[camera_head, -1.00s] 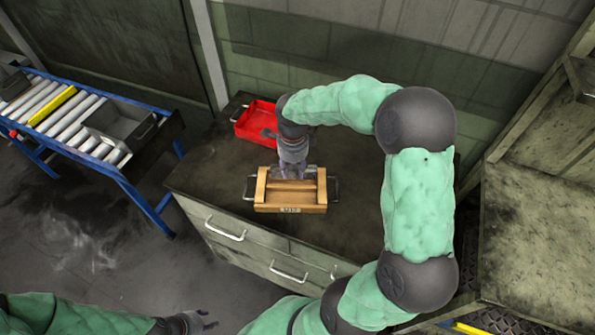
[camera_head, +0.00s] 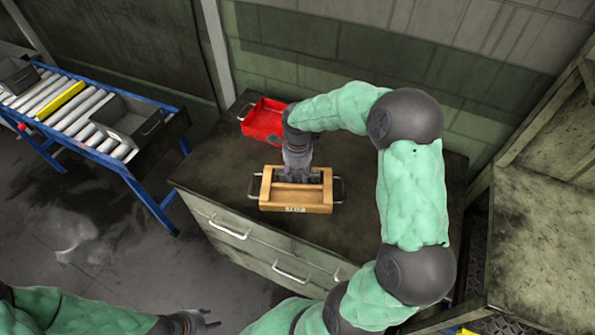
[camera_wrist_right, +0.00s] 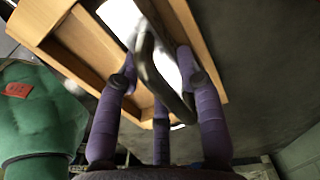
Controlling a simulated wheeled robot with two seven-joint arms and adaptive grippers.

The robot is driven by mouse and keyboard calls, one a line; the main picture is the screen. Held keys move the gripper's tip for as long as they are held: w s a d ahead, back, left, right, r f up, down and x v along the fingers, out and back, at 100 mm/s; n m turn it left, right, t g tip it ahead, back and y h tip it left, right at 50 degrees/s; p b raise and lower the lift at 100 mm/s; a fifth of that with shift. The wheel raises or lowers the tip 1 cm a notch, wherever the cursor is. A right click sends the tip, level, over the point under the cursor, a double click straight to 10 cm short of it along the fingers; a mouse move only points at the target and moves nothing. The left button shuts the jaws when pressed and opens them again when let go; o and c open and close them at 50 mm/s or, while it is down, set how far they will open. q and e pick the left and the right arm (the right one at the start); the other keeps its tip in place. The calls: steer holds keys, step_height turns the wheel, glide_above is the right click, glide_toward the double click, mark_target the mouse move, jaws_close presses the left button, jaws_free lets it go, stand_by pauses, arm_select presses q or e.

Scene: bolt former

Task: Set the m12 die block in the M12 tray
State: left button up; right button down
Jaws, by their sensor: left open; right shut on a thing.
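The wooden M12 tray (camera_head: 294,210) stands on the cabinet top, with a label on its front, a metal handle at each end and a divider inside. My right gripper (camera_head: 298,176) points down into the rear part of the tray. It is shut on the m12 die block, which shows in the right wrist view as a bright, pale surface (camera_wrist_right: 120,18) between the fingers. A dark bent handle bar (camera_wrist_right: 150,62) partly covers it there. Whether the block touches the tray floor is hidden. My left gripper (camera_head: 200,321) is open and empty at the bottom left, away from the cabinet.
A red tray (camera_head: 262,120) sits behind the wooden tray, close to my right wrist. The cabinet top (camera_head: 218,165) is clear to the left. A roller conveyor (camera_head: 75,110) with grey bins (camera_head: 128,118) stands at the left. A wooden-framed structure (camera_head: 540,235) is at the right.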

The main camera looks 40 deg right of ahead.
mark_target(297, 174)
steer(key=shift+w, duration=0.1)
steer(key=c, duration=0.8)
jaws_free()
steer(key=shift+f, duration=0.1)
steer(key=shift+r, duration=0.2)
step_height(297, 174, up, 12)
steer(key=p, duration=0.3)
steer(key=shift+f, duration=0.1)
